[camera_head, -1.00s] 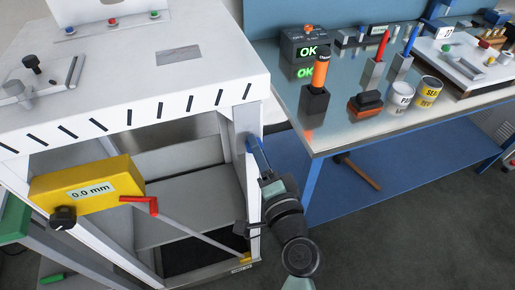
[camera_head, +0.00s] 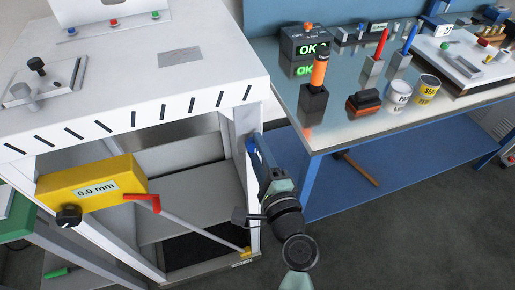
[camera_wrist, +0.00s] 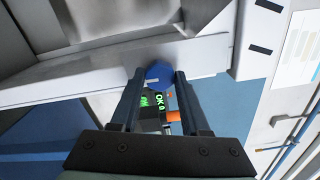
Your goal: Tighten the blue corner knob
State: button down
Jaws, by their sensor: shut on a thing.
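The blue corner knob (camera_head: 251,145) is on the upper part of the white frame's front right post (camera_head: 246,125), just under the white top. In the wrist view the round blue knob (camera_wrist: 159,76) sits between the tips of my two dark fingers, with a small pale mark on its face. My gripper (camera_head: 255,152) reaches up to the post from below and is shut on the knob. In the head view the fingers partly hide the knob, and its threaded part is not visible.
A yellow gauge (camera_head: 92,188) reading 0.0 mm is on the frame's left, with a red-handled rod (camera_head: 148,203) nearby. A blue workbench (camera_head: 345,135) stands close on the right, holding an orange-handled tool (camera_head: 319,72) and cans.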

dwell(0.3)
jog(key=shift+c, duration=1.9)
grip_release()
jog(key=b+v, duration=0.2)
jog(key=v, duration=1.1)
jog(key=shift+b, duration=0.3)
